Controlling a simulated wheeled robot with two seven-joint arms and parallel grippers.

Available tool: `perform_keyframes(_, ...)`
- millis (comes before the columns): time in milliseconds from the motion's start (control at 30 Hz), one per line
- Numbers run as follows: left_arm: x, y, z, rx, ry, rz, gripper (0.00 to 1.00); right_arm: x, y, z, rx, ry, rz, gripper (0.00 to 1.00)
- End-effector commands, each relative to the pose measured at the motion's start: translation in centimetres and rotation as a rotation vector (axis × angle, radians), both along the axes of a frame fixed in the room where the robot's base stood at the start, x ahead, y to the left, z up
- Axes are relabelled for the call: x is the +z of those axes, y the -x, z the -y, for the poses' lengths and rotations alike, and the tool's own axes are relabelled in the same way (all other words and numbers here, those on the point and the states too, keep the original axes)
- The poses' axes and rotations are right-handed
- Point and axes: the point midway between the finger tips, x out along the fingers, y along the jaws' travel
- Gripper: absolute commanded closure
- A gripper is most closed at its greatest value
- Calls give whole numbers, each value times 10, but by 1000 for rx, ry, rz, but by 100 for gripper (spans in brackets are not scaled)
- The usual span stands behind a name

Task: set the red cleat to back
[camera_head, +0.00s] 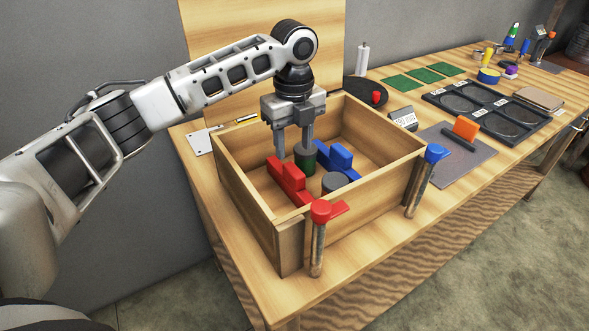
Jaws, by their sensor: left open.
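Two red things could be the red cleat. One is a red lever head (321,210) on a metal post at the box's near corner, its short arm pointing right. The other is a stepped red block (288,181) inside the open wooden box (385,182), at its left. My left gripper (291,154) points down into the box with its fingers apart, above and behind the red block. One finger is over or in front of a dark green cylinder (306,165); I cannot tell if they touch. My right gripper is out of view.
A stepped blue block (341,158) and a grey cylinder (334,182) are also in the box. A blue lever head (436,153) tops a post at the box's right corner. A grey mat (470,165) and black tray (515,125) lie to the right.

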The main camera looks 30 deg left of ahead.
Motion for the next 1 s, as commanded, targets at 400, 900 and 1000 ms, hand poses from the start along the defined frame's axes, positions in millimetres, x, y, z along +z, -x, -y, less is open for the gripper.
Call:
perform_keyframes(400,-72,0,0,0,-1,-2,55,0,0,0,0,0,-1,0)
perform_keyframes(900,-80,0,0,0,-1,1,77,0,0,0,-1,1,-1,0)
perform_keyframes(1000,-80,0,0,0,-1,1,100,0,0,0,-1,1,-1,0)
